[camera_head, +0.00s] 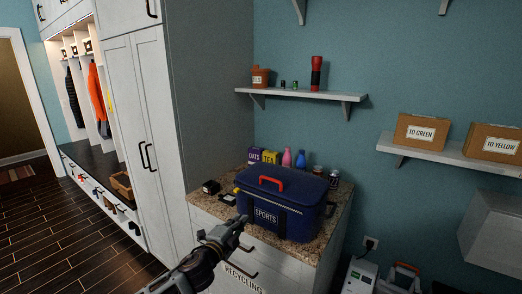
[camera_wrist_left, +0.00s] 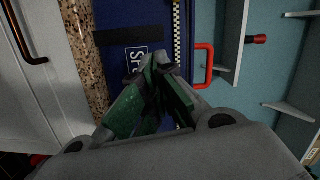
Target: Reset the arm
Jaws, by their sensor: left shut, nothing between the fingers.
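My left gripper (camera_head: 236,222) comes in from the lower left in the head view, in front of the counter. Its fingers are shut with nothing between them. In the left wrist view the shut fingertips (camera_wrist_left: 158,68) point toward a blue bag marked SPORTS (camera_head: 287,201). The bag has a red handle (camera_head: 271,184) and stands upright on the granite counter (camera_head: 212,208). I cannot tell whether the fingertips touch the bag. My right gripper is not in view.
Several bottles and boxes stand behind the bag, among them a pink bottle (camera_head: 287,158). A wall shelf (camera_head: 302,94) holds a red-and-black flashlight (camera_head: 316,73). Another shelf holds cardboard boxes (camera_head: 421,133). A tall white cabinet (camera_head: 135,120) stands left. Dark floor (camera_head: 60,240) is open at left.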

